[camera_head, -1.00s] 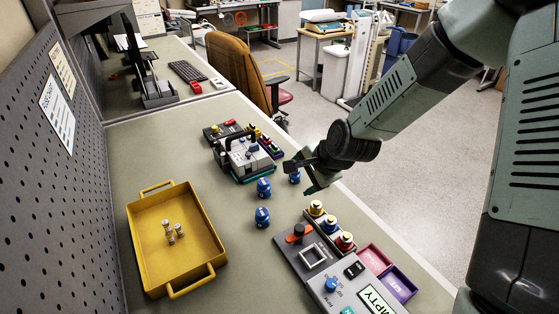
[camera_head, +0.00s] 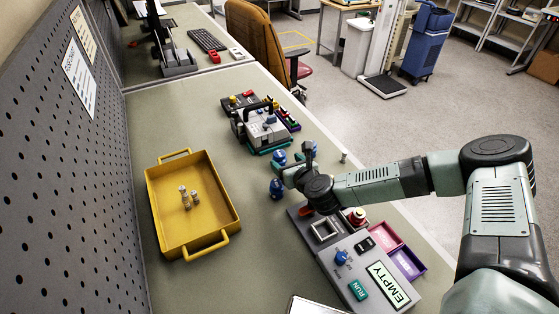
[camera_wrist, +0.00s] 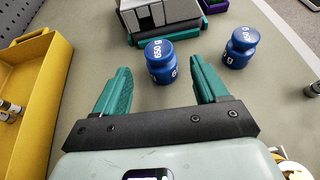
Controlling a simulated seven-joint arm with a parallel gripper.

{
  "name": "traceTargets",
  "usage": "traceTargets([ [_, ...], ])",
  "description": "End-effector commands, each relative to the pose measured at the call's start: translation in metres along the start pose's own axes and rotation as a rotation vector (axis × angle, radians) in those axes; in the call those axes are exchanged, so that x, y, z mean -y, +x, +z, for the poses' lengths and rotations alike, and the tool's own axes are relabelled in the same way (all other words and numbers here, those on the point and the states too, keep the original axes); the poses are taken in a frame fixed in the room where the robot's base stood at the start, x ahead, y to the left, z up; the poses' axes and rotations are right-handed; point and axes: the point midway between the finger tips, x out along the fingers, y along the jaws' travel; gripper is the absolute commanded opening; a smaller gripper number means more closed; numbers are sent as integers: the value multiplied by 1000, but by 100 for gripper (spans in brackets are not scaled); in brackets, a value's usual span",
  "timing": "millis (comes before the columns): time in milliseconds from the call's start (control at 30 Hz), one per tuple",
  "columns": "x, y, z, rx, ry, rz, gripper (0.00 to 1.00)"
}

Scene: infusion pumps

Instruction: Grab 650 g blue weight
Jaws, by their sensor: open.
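Blue weights stand on the bench in the head view: one farther back (camera_head: 279,157), one nearer (camera_head: 276,188), and one at the right partly hidden by my gripper (camera_head: 291,172). In the wrist view, a blue weight marked 650 g (camera_wrist: 160,62) stands upright just ahead of and between the fingertips of my gripper (camera_wrist: 162,76). A second blue weight, also marked 650 g (camera_wrist: 240,47), stands outside the right finger. My gripper is open and empty, with teal fingers spread wide. I cannot tell whether the fingers overlap the nearer weight's height.
A yellow tray (camera_head: 158,222) with small silver weights (camera_head: 186,199) lies at the left. A grey pump device (camera_head: 262,128) stands beyond the blue weights. A grey panel marked EMPTY (camera_head: 352,262) and pink and purple bins (camera_head: 408,265) lie at the near right. A small silver weight (camera_head: 343,157) stands near the bench edge.

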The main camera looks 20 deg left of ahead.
Motion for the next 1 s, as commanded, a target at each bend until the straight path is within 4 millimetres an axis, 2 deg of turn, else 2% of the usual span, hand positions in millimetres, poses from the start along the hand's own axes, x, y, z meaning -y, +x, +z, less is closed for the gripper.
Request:
traceTargets([
  [433,0,58,3,-1,-6,3,73],
  [567,0,65,3,-1,-5,3,73],
  [767,0,65,3,-1,-5,3,73],
  [1000,0,65,3,-1,-5,3,36],
])
